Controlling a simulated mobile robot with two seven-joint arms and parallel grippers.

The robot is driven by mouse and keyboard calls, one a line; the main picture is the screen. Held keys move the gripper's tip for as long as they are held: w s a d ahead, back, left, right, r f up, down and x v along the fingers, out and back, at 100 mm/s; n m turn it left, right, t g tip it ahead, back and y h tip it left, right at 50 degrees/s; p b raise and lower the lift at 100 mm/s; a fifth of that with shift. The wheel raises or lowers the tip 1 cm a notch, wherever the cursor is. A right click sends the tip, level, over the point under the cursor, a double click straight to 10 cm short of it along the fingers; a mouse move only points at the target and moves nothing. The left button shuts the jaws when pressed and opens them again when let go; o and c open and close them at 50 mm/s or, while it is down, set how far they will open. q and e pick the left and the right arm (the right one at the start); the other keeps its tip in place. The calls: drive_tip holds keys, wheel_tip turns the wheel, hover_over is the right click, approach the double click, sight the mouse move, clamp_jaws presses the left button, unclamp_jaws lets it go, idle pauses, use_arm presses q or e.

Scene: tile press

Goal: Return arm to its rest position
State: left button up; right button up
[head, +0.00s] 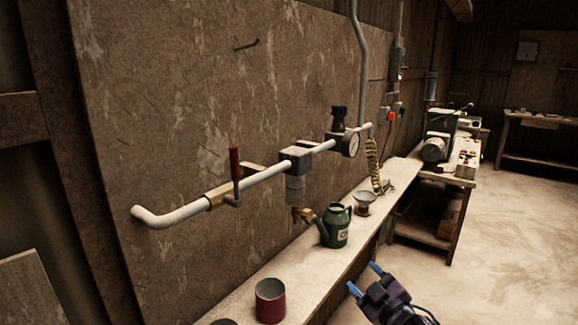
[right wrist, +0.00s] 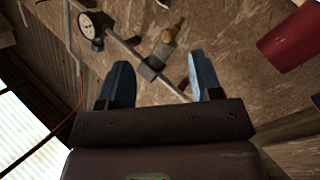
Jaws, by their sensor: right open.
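My right gripper (head: 365,279) shows at the lower right of the head view, with its two blue fingers apart and nothing between them. It is in front of the bench's front edge, apart from the things on the bench. In the right wrist view, the blue fingers of the right gripper (right wrist: 158,84) stand apart, with the wall board and pipe behind the gap. My left gripper does not show in either view.
A narrow bench (head: 312,268) along the wall holds a red can (head: 270,302), a green oil can (head: 336,228) and a small funnel-like dish (head: 364,202). Above runs a white pipe (head: 265,175) with a red-handled valve (head: 235,165) and gauge (head: 354,145). Open floor (head: 500,260) lies right.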

drive_tip(key=s+d+f+m+g+h, duration=0.2)
drive_tip(key=s+d+f+m, duration=0.1)
drive_tip(key=s+f, duration=0.4)
drive_tip(key=s+d+f+m+g+h, duration=0.1)
drive_tip(key=s+d+f+m, duration=0.3)
drive_tip(key=s+f, duration=0.4)
drive_tip(key=s+d+f+m+g+h, duration=0.2)
drive_tip(key=s+f, duration=0.5)
drive_tip(key=s, duration=0.9)
drive_tip(key=shift+d+f+m+g+h, duration=0.2)
drive_tip(key=shift+d+m+g+h, duration=0.1)
drive_tip(key=shift+d+m+h, duration=0.5)
drive_tip(key=shift+a, duration=0.15)
